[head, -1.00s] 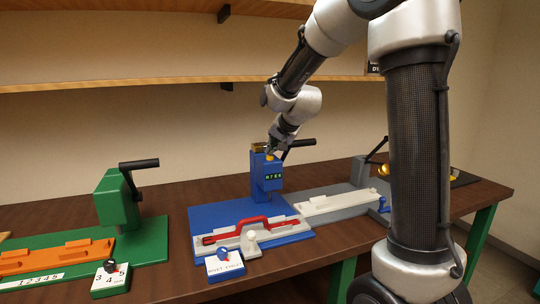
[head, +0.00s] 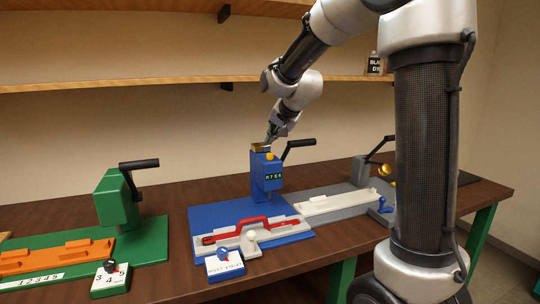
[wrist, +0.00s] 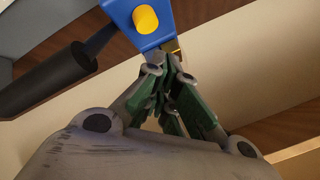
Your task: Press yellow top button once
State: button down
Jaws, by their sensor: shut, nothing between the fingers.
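In the wrist view the round yellow button (wrist: 145,18) shows on the blue housing (wrist: 165,12), uncovered. My gripper (head: 267,142) is shut and empty, just above and behind the button, close to the brass-coloured part (head: 258,148) on the press top. In the wrist view the shut fingers (wrist: 165,62) point toward the press, with the button beyond their tips and apart from them. Whether the tips touch the brass part I cannot tell.
The press's black lever (head: 300,143) sticks out right of the button. A red-handled fixture (head: 250,228) lies on the blue base. A green press (head: 117,198) stands left and a grey one (head: 362,170) right. A wooden shelf (head: 150,84) runs behind.

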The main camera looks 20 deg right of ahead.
jog(key=shift+r, duration=1.55)
jog(key=shift+s, duration=0.25)
jog(key=s+d+f+n+g, duration=0.1)
jog(key=s+f+n, duration=0.1)
jog(key=s, duration=1)
jog(key=s+d+f+n+g, duration=0.1)
jog(key=s+f+n+g, duration=0.1)
jog(key=s, duration=1.1)
jog(key=s+d+f+n+g+h, duration=0.1)
jog(key=s+d+f+n+g, duration=0.1)
jog(key=s, duration=1.1)
jog(key=shift+f+n, duration=0.4)
jog(key=shift+n, duration=0.5)
